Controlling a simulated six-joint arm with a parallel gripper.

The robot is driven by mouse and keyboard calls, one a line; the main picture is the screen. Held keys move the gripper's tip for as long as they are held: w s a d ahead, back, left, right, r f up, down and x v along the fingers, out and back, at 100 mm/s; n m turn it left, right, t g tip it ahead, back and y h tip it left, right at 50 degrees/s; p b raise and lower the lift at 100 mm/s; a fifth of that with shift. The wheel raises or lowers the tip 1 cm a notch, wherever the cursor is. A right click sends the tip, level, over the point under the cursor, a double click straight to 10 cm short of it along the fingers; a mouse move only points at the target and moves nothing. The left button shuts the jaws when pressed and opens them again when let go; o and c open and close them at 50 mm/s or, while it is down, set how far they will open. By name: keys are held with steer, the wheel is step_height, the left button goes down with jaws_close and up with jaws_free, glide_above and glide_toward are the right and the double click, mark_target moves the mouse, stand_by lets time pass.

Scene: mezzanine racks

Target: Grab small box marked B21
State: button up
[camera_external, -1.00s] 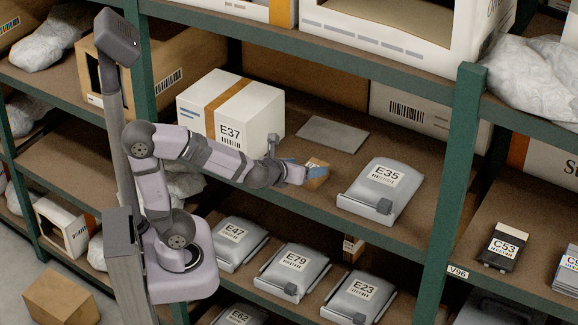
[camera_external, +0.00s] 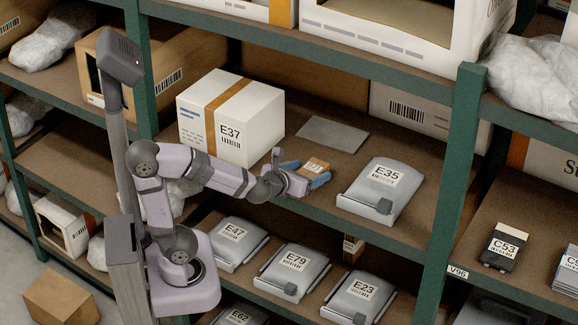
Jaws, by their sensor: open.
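A small brown cardboard box (camera_external: 314,168) with a white label, which seems to read B21, lies on the middle shelf between the white E37 box and the grey E35 package. My gripper (camera_external: 305,174) is open at the shelf's front part. Its two blue fingers lie on either side of the small box, one at its left and one at its front right. I cannot tell whether either finger touches it.
The white E37 box (camera_external: 231,117) stands to the left, and the grey E35 package (camera_external: 378,190) lies close on the right. A flat grey panel (camera_external: 332,134) lies behind. A green upright (camera_external: 457,170) stands farther right. Packages E47, E79 and E23 lie on the shelf below.

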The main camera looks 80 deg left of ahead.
mark_target(317, 168)
steer(key=shift+a, duration=0.1)
steer(key=shift+p+x, duration=0.3)
steer(key=shift+x, duration=2.25)
steer(key=shift+c, duration=0.6)
steer(key=c, duration=1)
steer(key=shift+c, duration=0.3)
steer(key=shift+r, duration=0.1)
